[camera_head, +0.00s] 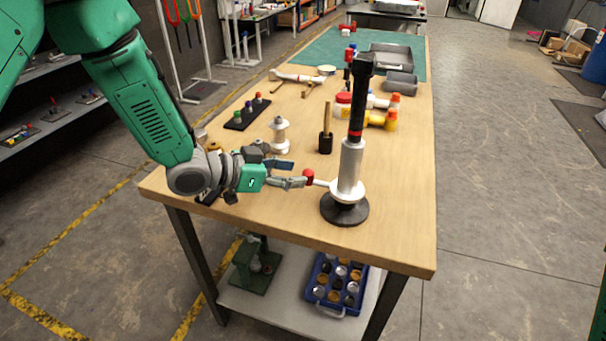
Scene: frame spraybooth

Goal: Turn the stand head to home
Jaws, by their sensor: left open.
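The stand has a round black base (345,212) near the table's front right edge. Its silver column (350,168) is upright and carries a black and red post with a black head (362,65) on top. A short white lever with a red ball knob (309,175) sticks out to the left from the low part of the column. My left gripper (295,173) is open, just left of the red knob, with its fingers pointing at it. I cannot tell whether a finger touches the knob. My right gripper is out of view.
On the wooden table (400,235), a white spool-like piece (280,137) and a black rack (246,112) stand behind my left gripper. A black-based brush (326,138) and orange-capped bottles (385,117) stand behind the stand. The front right corner is clear.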

